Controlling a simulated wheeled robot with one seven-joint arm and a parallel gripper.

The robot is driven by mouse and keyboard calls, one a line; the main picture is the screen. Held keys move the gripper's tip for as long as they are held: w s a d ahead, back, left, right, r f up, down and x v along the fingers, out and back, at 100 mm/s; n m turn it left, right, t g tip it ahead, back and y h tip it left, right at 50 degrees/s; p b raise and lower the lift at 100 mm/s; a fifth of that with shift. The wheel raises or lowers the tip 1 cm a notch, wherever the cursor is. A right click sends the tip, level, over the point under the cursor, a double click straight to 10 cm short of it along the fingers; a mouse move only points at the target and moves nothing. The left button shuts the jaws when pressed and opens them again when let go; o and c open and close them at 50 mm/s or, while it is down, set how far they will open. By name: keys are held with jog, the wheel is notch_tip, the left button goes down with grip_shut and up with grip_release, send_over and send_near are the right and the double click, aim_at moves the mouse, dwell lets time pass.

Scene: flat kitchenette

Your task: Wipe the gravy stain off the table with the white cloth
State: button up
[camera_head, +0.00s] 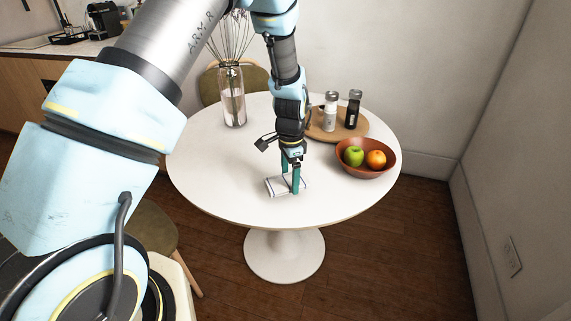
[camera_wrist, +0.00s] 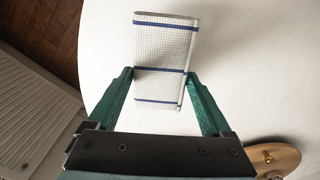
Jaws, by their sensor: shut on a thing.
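The white cloth (camera_head: 277,187) is folded and has blue stripes. It is at the front middle of the round white table (camera_head: 220,185). My gripper (camera_head: 291,188) points down and is shut on the cloth. In the wrist view the cloth (camera_wrist: 165,50) sits between the two green fingers of my gripper (camera_wrist: 160,72), with part of it reaching out past the fingertips. I see no gravy stain on the visible tabletop. The area under the cloth and behind my gripper is hidden.
A glass vase (camera_head: 232,95) with stems stands at the back left. A wooden tray (camera_head: 318,130) holds a white shaker (camera_head: 331,112) and a dark shaker (camera_head: 352,110). A brown bowl (camera_head: 365,170) with a green apple (camera_head: 354,156) and an orange (camera_head: 376,159) is right of my gripper. The table's left and front are clear.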

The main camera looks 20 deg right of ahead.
jog(key=shift+d+r+p, duration=0.1)
jog(key=shift+r+p, duration=1.25)
jog(key=shift+r, duration=1.1)
jog(key=shift+f, duration=0.1)
